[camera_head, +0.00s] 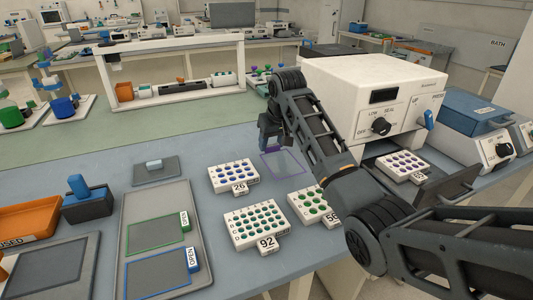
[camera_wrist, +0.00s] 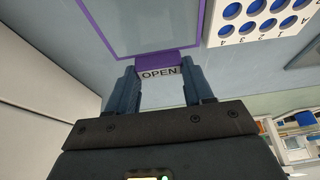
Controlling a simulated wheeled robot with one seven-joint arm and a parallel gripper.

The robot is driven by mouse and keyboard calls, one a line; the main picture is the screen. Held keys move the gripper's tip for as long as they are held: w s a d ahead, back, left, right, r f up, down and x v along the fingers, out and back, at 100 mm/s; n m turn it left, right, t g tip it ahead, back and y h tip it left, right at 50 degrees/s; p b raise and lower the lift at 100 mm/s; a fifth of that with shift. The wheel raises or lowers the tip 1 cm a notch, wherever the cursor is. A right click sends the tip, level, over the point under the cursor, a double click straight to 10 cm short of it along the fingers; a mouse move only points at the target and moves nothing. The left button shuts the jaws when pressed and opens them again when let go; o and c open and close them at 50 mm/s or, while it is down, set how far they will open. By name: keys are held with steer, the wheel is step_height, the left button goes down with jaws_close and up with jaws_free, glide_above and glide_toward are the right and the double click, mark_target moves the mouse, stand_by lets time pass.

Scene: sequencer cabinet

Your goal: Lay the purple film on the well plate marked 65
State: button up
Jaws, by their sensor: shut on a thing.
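The purple film (camera_head: 284,163), a clear sheet with a purple border, is held out from my gripper (camera_head: 270,139) beyond the plates on the blue bench. In the wrist view the film (camera_wrist: 141,51) extends ahead of my gripper (camera_wrist: 159,76), whose fingers are shut on its purple tab marked OPEN. A white well plate with blue wells (camera_head: 402,166) sits on the tray of the white sealer; its small label may read 65, but I cannot be sure. Other plates are marked 26 (camera_head: 233,176), 92 (camera_head: 257,226) and apparently 56 or 58 (camera_head: 313,207).
The white sealer (camera_head: 376,90) stands behind its tray, right of my forearm. Green and blue films (camera_head: 156,235) lie on a grey board at left. A blue-handled block (camera_head: 87,201) and an orange bin (camera_head: 28,219) are farther left. A blue-lidded box (camera_head: 473,110) stands at right.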

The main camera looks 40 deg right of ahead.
mark_target(268, 151)
steer(key=shift+w+a+f, duration=0.4)
steer(key=shift+w+f, duration=0.05)
steer(key=shift+w, duration=0.2)
steer(key=shift+f+p, duration=0.35)
steer(key=shift+f, duration=1.7)
steer(key=shift+f, duration=0.15)
steer(key=o, duration=1.1)
